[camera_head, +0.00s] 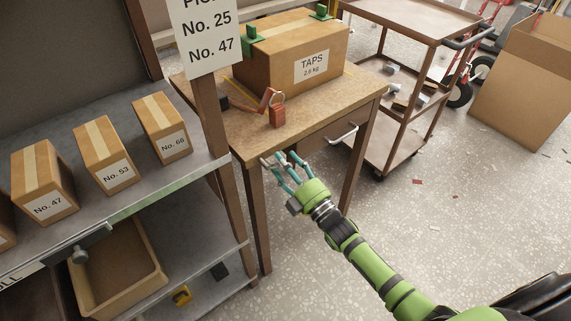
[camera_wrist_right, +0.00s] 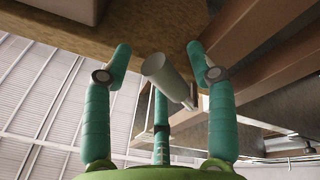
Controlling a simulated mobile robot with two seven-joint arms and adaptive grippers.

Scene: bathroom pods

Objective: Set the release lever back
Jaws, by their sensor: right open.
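A pale grey cylindrical handle (camera_wrist_right: 162,74) on a thin rod shows in the right wrist view, by the underside of the wooden table. It may be the release lever; I cannot tell for sure. It sits between the spread fingers of my open right gripper (camera_wrist_right: 160,62), with no clear grip on it. In the head view my right gripper (camera_head: 280,160) is just below the front edge of the table, left of the drawer handle. Its fingers largely hide the lever there. A grey knob (camera_head: 80,255) on a dark plate shows at the lower left shelf edge. My left gripper is out of view.
The wooden table (camera_head: 355,98) carries a TAPS carton (camera_head: 285,62) and a red padlock (camera_head: 277,113). A drawer handle (camera_head: 343,134) juts from its front. A shelf (camera_head: 115,203) with numbered boxes stands left. The floor (camera_head: 455,230) at right is mostly clear.

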